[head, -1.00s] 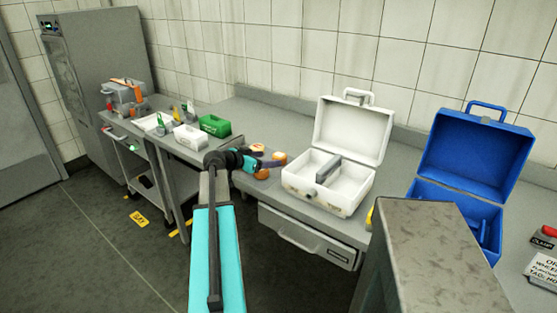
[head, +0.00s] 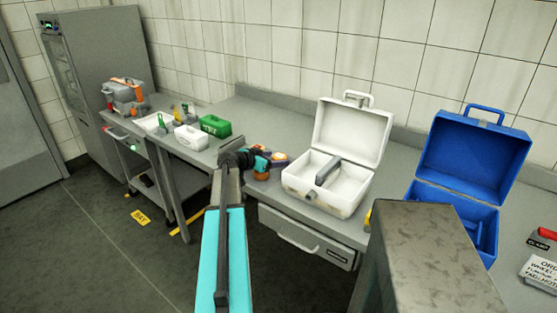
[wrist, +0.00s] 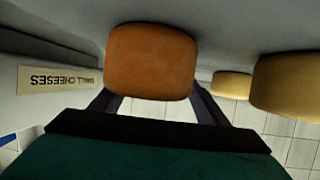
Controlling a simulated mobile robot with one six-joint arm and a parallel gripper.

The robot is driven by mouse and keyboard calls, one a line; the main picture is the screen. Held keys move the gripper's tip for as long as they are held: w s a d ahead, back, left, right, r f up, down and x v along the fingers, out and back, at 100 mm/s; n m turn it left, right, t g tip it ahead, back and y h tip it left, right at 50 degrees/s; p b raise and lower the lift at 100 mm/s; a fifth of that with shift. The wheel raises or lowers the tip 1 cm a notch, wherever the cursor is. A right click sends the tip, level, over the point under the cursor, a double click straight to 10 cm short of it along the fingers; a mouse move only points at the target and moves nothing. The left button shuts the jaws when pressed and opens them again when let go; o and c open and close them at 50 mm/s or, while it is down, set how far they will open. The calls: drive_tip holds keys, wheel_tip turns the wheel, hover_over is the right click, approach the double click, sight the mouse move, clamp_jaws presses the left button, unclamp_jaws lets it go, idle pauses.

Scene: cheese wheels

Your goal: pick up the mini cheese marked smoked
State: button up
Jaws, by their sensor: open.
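An orange-brown mini cheese (wrist: 152,62) with rounded edges fills the upper middle of the wrist view. No marking can be read on its visible face. My gripper (wrist: 153,100) is open, with one dark finger on each side of this cheese; I cannot tell whether they touch it. In the head view my gripper (head: 279,160) is low over the counter among the small cheeses, left of the white case. An orange cheese (head: 262,176) shows just below it there. Two yellow cheeses, one near (wrist: 288,85) and one farther (wrist: 231,85), stand to the right in the wrist view.
A "small cheeses" label (wrist: 60,80) appears upside down in the wrist view. The open white case (head: 345,205) stands close to the right of my gripper, with an open blue case (head: 470,155) beyond. A green bin (head: 216,126) and white bin (head: 190,138) stand left.

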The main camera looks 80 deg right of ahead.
sight(276, 157)
drive_tip(key=shift+s+d+f, duration=0.15)
drive_tip(key=shift+s+d, duration=0.05)
drive_tip(key=shift+d, duration=0.1)
idle(0.4)
drive_tip(key=c, duration=1.2)
drive_tip(key=shift+r+b, duration=1.05)
drive_tip(key=shift+r, duration=3.95)
